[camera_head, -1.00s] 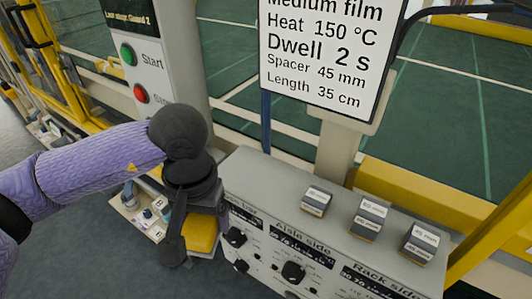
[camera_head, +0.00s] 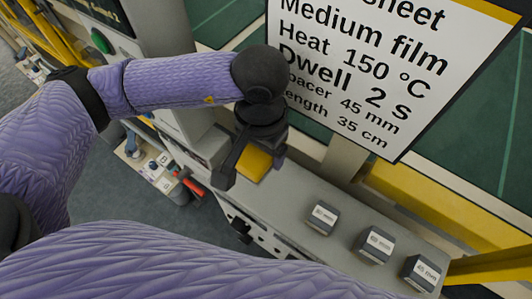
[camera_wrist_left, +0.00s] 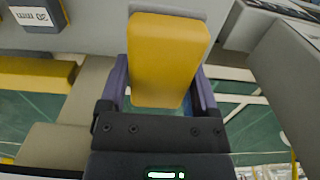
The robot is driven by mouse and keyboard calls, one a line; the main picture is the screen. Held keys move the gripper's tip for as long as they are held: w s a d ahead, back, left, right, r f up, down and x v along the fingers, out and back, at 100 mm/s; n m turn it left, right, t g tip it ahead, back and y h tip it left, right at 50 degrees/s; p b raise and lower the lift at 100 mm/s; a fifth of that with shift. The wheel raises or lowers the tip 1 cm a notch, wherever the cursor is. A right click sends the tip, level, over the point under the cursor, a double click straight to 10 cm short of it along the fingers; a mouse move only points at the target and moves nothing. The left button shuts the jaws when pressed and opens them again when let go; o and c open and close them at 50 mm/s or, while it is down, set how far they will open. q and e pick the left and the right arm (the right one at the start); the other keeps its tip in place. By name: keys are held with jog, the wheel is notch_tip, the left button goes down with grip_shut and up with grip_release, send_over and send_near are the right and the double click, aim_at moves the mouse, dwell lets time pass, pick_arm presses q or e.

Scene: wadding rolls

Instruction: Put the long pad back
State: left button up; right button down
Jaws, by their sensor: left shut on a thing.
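My left gripper (camera_head: 252,165) is shut on a yellow pad with a grey edge (camera_head: 255,163), beside the left end of the grey console top. In the left wrist view the pad (camera_wrist_left: 168,60) fills the space between the two purple-sided fingers. Its length compared with other pads cannot be told. Three small dark blocks with white labels stand in a row on the console top: a left one (camera_head: 322,217), a middle one (camera_head: 375,245) and a right one (camera_head: 421,273). My right gripper is out of view.
A large sign (camera_head: 390,75) reading Medium film, Heat 150 °C, Dwell 2 s, Spacer 45 mm, Length 35 cm stands behind the console (camera_head: 290,205). A yellow beam (camera_head: 420,195) runs behind it. A purple-sleeved arm of mine covers the bottom of the head view.

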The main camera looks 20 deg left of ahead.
aim_at(261, 169)
pick_arm(q)
jog(key=f, duration=0.6)
jog(key=shift+s+f, duration=0.25)
jog(key=shift+f, duration=0.1)
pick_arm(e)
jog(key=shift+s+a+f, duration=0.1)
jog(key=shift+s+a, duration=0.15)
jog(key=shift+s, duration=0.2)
pick_arm(q)
jog(key=shift+f, duration=0.15)
jog(key=o, duration=1)
jog(key=shift+r, duration=0.25)
notch_tip(261, 169, up, 12)
jog(key=shift+f, duration=0.1)
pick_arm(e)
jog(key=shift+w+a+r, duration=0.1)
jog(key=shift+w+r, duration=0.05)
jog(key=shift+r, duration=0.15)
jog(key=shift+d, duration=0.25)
